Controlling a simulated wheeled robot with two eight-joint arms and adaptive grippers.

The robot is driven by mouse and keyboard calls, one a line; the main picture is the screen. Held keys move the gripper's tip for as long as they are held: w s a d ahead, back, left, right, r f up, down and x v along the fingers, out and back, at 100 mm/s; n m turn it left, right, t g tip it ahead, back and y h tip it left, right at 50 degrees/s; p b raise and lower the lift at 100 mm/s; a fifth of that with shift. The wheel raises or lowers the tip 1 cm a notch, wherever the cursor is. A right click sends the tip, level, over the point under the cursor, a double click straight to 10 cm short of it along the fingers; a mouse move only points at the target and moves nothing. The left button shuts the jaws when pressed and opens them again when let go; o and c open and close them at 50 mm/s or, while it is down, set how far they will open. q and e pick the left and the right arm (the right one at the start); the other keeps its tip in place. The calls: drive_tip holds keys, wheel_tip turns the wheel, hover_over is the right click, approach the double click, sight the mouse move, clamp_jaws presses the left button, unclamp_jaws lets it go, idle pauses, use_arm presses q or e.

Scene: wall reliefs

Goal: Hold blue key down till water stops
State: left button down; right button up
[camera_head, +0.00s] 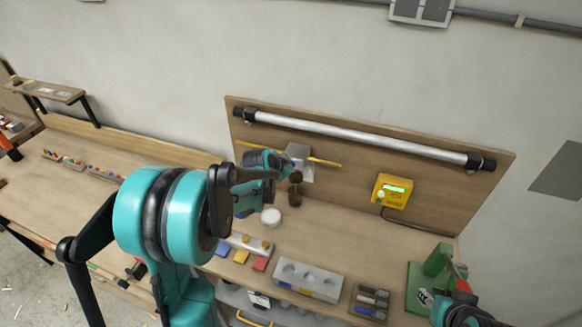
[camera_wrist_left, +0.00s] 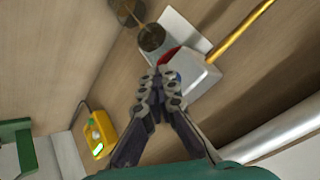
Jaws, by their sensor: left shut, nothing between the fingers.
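A pale grey wall unit (camera_head: 300,152) is fixed to the wooden backboard; it shows large in the left wrist view (camera_wrist_left: 205,78). It has a red key (camera_wrist_left: 170,55) and a blue key (camera_wrist_left: 177,76), of which only a small patch shows beside my fingers. My left gripper (camera_head: 287,164) is shut and empty, its fingertips (camera_wrist_left: 160,76) right at the unit's front by the blue key. I cannot tell whether they touch or press it. Dark round parts (camera_head: 295,188) sit below the unit. No water can be made out. My right gripper's fingers do not show.
Yellow rods (camera_head: 324,162) stick out beside the unit. A metal tube (camera_head: 350,133) runs above. A yellow box (camera_head: 392,191) with a lit green display is on the right. Colored blocks, a grey holed block (camera_head: 305,280) and a green machine (camera_head: 430,272) stand on the bench.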

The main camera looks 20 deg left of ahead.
use_arm(q)
drive_tip(key=shift+s, duration=0.1)
idle(0.3)
drive_tip(key=shift+s, duration=0.75)
drive_tip(key=shift+s+d, duration=0.2)
drive_tip(key=shift+s, duration=2.3)
drive_tip(key=s+d+f+n+g+b, duration=0.1)
drive_tip(key=s+d+f+n+b, duration=0.3)
drive_tip(key=s+b, duration=0.5)
drive_tip(key=s+d+f+n+g+b, duration=0.1)
drive_tip(key=s+d+f+n+b, duration=0.2)
drive_tip(key=s+d+f+b, duration=0.4)
drive_tip(key=s+f+b, duration=0.1)
drive_tip(key=s+b, duration=0.1)
drive_tip(key=s, duration=0.5)
drive_tip(key=shift+d+f+n, duration=0.15)
drive_tip(key=shift+f+n, duration=0.1)
drive_tip(key=shift+n, duration=0.15)
